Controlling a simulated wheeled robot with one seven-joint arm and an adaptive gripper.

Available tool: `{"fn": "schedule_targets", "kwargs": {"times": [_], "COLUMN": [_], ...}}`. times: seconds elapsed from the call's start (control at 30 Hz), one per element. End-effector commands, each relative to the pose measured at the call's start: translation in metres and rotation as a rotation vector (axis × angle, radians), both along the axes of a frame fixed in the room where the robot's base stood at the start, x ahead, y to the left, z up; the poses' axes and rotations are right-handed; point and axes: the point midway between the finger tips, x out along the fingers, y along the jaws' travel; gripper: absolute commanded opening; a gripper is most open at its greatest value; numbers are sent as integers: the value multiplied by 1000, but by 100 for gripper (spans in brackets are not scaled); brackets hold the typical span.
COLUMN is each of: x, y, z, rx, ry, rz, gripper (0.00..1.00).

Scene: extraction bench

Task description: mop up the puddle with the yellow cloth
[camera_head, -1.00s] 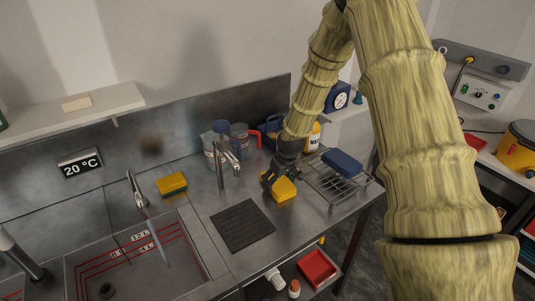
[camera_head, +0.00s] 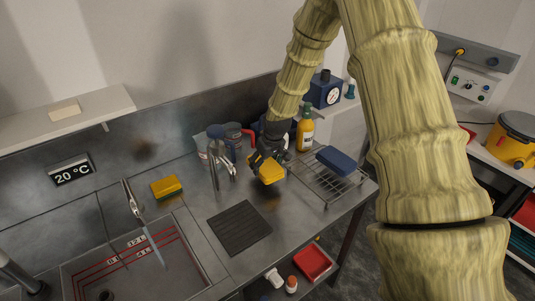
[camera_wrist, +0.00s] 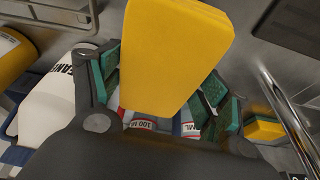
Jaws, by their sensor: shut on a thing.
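My gripper (camera_head: 262,160) is shut on the yellow cloth (camera_head: 268,170) and holds it above the steel bench, between the tap and the wire rack. In the wrist view the yellow cloth (camera_wrist: 170,60) looks like a thick, flat yellow block between the green-padded fingers (camera_wrist: 165,90). A faint brownish patch (camera_head: 272,207) shows on the bench below the cloth. I cannot tell whether it is the puddle or a reflection. No clear puddle edge shows in either view.
A wire rack (camera_head: 325,188) with a blue sponge-like block (camera_head: 338,160) stands to the right. A tap (camera_head: 214,165) and bottles stand behind. A black ribbed mat (camera_head: 240,228), a yellow-green sponge (camera_head: 166,187) and a sink (camera_head: 185,255) lie to the left.

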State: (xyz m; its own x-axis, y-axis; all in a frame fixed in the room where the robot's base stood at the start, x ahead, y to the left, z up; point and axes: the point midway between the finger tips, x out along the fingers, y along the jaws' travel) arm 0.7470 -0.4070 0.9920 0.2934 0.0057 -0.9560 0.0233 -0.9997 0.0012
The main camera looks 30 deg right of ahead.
Motion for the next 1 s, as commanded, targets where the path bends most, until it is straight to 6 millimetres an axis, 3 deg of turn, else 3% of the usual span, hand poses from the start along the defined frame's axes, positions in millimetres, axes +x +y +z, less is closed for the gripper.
{"fn": "schedule_targets", "kwargs": {"times": [0.3,1.0], "x": [1,1], "y": [1,2], "z": [28,29], "rx": [1,0], "ry": [0,0], "rz": [1,2], "gripper": [49,49]}}
